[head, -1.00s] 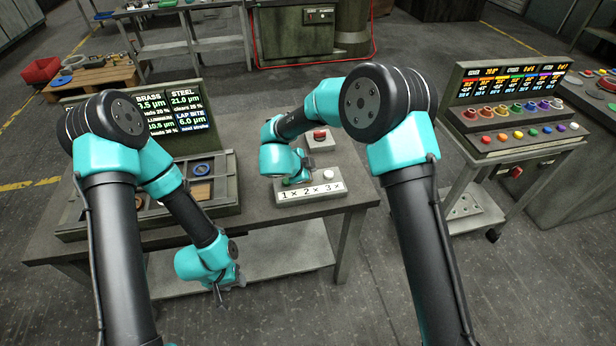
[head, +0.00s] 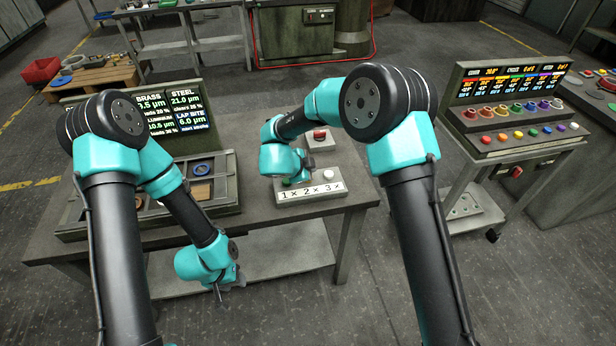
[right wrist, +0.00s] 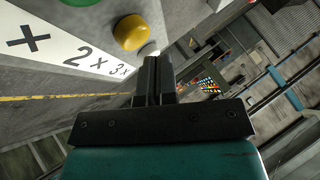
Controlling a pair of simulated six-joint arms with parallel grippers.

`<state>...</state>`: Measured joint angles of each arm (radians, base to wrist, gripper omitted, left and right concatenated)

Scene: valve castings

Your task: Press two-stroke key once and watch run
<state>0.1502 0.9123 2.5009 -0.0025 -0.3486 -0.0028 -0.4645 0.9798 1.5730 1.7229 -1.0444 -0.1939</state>
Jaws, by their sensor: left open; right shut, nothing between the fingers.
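The key box (head: 345,187) lies on the bench with a white strip marked 1×, 2×, 3×. The two-stroke key is the yellow one (right wrist: 130,33) above the 2× mark in the right wrist view; my right wrist hides it in the head view. A green key (head: 286,183) is by 1× and a white key (head: 328,175) by 3×. My right gripper (right wrist: 155,62) is shut and empty, its tips close beside the yellow key in the picture; contact cannot be told. My left gripper (head: 228,288) is open and empty, in front of the bench.
A red button (head: 319,133) sits on a box behind the key box. A display (head: 182,108) and a sorting tray (head: 225,190) stand at the left of the bench. A cart with coloured knobs (head: 515,150) stands to the right, beyond a floor gap.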

